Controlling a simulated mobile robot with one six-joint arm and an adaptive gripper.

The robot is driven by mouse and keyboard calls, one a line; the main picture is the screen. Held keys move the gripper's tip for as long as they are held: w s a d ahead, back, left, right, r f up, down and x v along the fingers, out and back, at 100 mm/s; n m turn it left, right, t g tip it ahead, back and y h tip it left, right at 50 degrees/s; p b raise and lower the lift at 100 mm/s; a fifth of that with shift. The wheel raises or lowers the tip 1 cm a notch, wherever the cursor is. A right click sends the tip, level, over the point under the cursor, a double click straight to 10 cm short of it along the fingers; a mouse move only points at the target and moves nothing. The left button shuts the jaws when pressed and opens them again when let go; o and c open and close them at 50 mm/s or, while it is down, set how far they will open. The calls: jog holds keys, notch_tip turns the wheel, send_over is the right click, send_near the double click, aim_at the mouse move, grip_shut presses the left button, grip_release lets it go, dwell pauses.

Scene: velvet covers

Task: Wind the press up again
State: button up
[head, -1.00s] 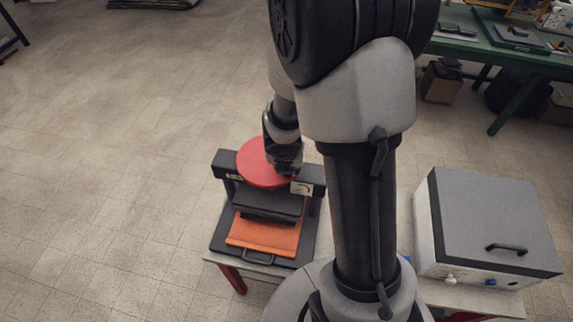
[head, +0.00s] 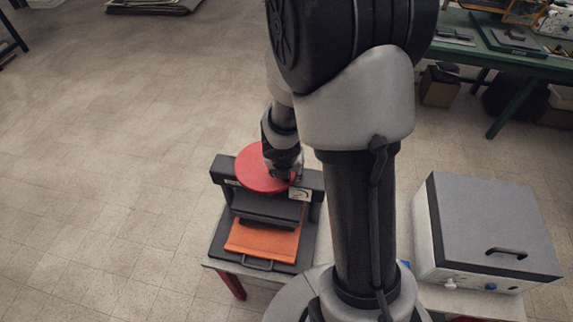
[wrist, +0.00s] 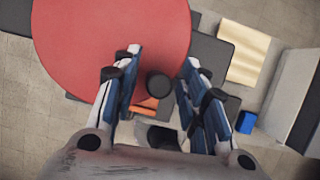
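The press is a black frame (head: 222,173) on a table, with a flat red handwheel (head: 256,180) on top. Its dark platen (head: 262,206) sits above an orange cover (head: 262,241) on the base; I cannot tell whether they touch. My gripper (wrist: 161,58) points down at the wheel's right part. In the wrist view its two fingers stand apart, with the wheel's round black knob (wrist: 160,86) between them and gaps on both sides. In the head view my gripper (head: 284,172) partly hides the wheel edge, and the knob is hidden.
A white box with a grey lid (head: 485,215) and black handle stands right of my arm. A cream sheet (wrist: 248,52) and a blue item (wrist: 247,122) lie near the press. A green bench (head: 520,60) is at the back right. The floor at left is clear.

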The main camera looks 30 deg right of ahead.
jog(key=v, duration=1.1)
jog(key=shift+s+r, duration=0.15)
jog(key=shift+r, duration=0.25)
jog(key=shift+a, duration=0.1)
